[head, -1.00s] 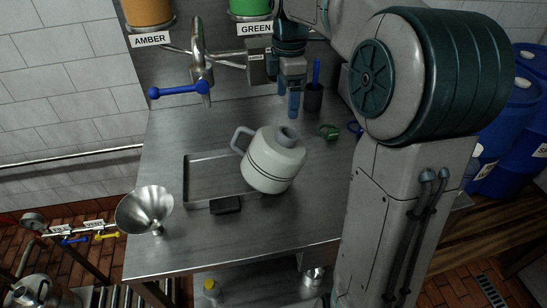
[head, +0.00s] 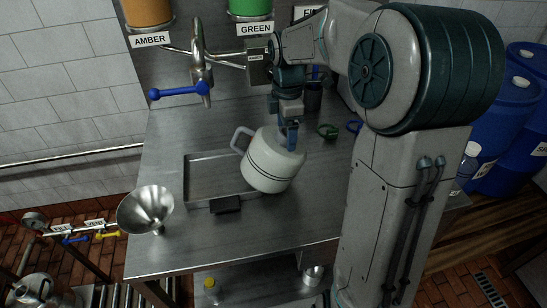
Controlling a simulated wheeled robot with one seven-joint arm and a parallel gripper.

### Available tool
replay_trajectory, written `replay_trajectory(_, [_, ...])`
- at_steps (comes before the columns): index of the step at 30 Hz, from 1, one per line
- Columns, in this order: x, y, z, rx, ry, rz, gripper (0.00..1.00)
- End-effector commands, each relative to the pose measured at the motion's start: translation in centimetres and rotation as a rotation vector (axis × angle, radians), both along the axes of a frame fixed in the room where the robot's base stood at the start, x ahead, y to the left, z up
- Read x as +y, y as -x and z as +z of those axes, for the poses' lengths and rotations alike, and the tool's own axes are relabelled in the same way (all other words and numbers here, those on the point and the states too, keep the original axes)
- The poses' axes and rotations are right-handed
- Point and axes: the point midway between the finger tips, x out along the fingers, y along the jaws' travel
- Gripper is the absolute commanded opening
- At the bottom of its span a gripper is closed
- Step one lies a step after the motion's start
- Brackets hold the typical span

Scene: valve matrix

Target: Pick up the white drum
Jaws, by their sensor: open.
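The white drum (head: 271,164) stands on the steel table (head: 300,222), at the right part of a shallow tray (head: 205,177). It is a rounded white jug with a grey side handle toward the left and a neck on top. My gripper (head: 290,137) points down right at the drum's top and covers its neck in this view. The jaws are open. I cannot tell whether the fingers touch the neck or stand around it.
A funnel (head: 147,209) stands at the table's left, and a small black block (head: 226,205) at the tray's front edge. A blue-handled tap (head: 180,91) hangs behind. A dark cup (head: 313,97) and a green ring (head: 328,131) lie right of my gripper. The front right tabletop is clear.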

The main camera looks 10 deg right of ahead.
Motion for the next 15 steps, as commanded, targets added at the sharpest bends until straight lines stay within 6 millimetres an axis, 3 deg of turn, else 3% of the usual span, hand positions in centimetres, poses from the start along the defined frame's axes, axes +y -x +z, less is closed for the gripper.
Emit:
replay_trajectory(1, [0.01,-0.01,0.01,0.000,0.000,0.000,0.73])
replay_trajectory(9, [0.01,-0.01,0.03,0.000,0.000,0.000,0.00])
replay_trajectory(15, [0.02,-0.03,0.12,-0.002,0.000,0.000,0.00])
